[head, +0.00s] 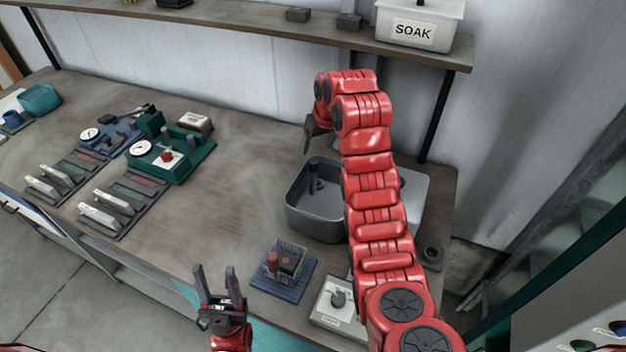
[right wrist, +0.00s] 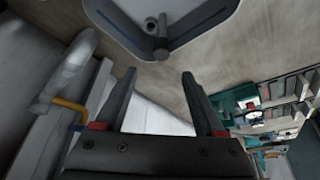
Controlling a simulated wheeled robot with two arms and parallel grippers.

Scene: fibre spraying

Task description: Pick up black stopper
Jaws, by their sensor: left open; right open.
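My right gripper (head: 308,148) is open and hangs above the back edge of a grey basin (head: 292,212). In the right wrist view its two fingers (right wrist: 158,75) are spread with nothing between them, and the basin rim (right wrist: 118,38) is beyond them. A dark upright post (head: 313,180) stands inside the basin; I cannot tell if it is the stopper. A dark round ring-like piece (head: 432,254) lies on the bench right of my right arm and may be the black stopper. My left gripper (head: 216,270) is open and empty at the bench's front edge.
A clear box on a blue mat (head: 284,284) and a white tray with a dark knob (head: 338,302) sit near the front. Green and blue fixtures (head: 180,158) stand left. A shelf (head: 280,32) with a SOAK tub (head: 418,28) hangs behind. The bench middle is clear.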

